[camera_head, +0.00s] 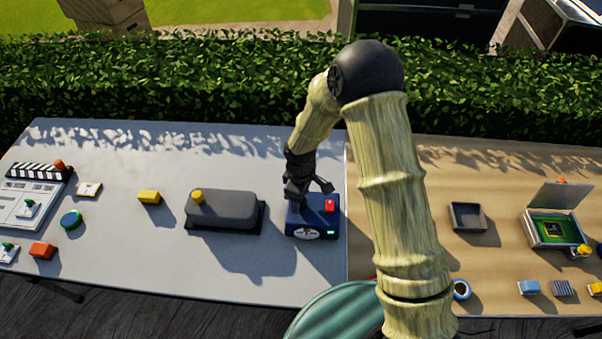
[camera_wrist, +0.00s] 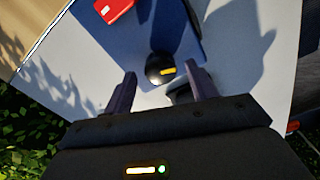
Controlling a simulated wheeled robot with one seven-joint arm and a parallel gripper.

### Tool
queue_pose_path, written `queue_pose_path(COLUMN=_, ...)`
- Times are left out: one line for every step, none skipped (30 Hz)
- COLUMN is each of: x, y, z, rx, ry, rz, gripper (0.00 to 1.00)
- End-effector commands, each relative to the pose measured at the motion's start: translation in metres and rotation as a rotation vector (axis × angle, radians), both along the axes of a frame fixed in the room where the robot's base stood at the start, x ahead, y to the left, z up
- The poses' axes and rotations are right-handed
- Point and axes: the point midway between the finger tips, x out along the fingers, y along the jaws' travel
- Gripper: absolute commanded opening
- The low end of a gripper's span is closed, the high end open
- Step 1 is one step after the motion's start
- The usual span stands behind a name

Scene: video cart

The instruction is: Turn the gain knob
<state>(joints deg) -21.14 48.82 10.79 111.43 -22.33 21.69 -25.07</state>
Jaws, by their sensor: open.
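A dark blue box (camera_head: 325,218) stands near the right end of the grey table, with a red button (camera_head: 330,205) on its top and a white meter face on its front. In the wrist view, a round black knob (camera_wrist: 158,70) with a yellow mark sits on the blue box top (camera_wrist: 140,40), near the red button (camera_wrist: 113,9). My gripper (camera_head: 312,190) is open above the box, and it hides the knob in the head view. In the wrist view, the fingers of my gripper (camera_wrist: 160,82) are apart, with the knob showing between and just beyond their tips. I cannot tell whether they touch it.
A wooden table with a dark tray (camera_head: 468,217) adjoins at right. A hedge (camera_head: 200,85) runs behind.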

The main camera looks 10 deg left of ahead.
Motion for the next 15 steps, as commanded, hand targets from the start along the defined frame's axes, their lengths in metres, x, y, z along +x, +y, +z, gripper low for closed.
queue_pose_path(x=0.001, y=0.000, z=0.006, rx=0.000, ry=-0.002, rz=-0.001, gripper=0.57)
queue_pose_path(x=0.001, y=0.000, z=0.011, rx=0.001, ry=-0.003, rz=0.000, gripper=0.57)
queue_pose_path(x=0.001, y=0.000, z=0.017, rx=0.001, ry=-0.003, rz=0.001, gripper=0.57)
queue_pose_path(x=0.001, y=0.000, z=0.022, rx=0.002, ry=-0.005, rz=0.001, gripper=0.57)
queue_pose_path(x=0.001, y=0.000, z=0.028, rx=0.002, ry=-0.005, rz=0.000, gripper=0.57)
queue_pose_path(x=0.001, y=-0.001, z=0.035, rx=0.002, ry=-0.005, rz=-0.002, gripper=0.57)
queue_pose_path(x=0.001, y=0.000, z=0.040, rx=0.002, ry=-0.005, rz=-0.002, gripper=0.57)
queue_pose_path(x=0.001, y=0.000, z=0.046, rx=0.001, ry=-0.003, rz=-0.001, gripper=0.57)
queue_pose_path(x=0.001, y=0.000, z=0.053, rx=0.002, ry=-0.005, rz=-0.001, gripper=0.57)
queue_pose_path(x=0.001, y=-0.001, z=0.059, rx=0.001, ry=-0.004, rz=-0.001, gripper=0.57)
queue_pose_path(x=0.002, y=0.000, z=0.065, rx=0.002, ry=-0.006, rz=-0.001, gripper=0.57)
queue_pose_path(x=0.001, y=0.000, z=0.073, rx=0.002, ry=-0.005, rz=-0.001, gripper=0.57)
queue_pose_path(x=0.001, y=0.000, z=0.079, rx=0.002, ry=-0.005, rz=-0.001, gripper=0.57)
queue_pose_path(x=0.001, y=-0.001, z=0.084, rx=0.001, ry=-0.004, rz=-0.002, gripper=0.57)
queue_pose_path(x=0.001, y=-0.001, z=0.093, rx=0.001, ry=-0.005, rz=-0.001, gripper=0.57)
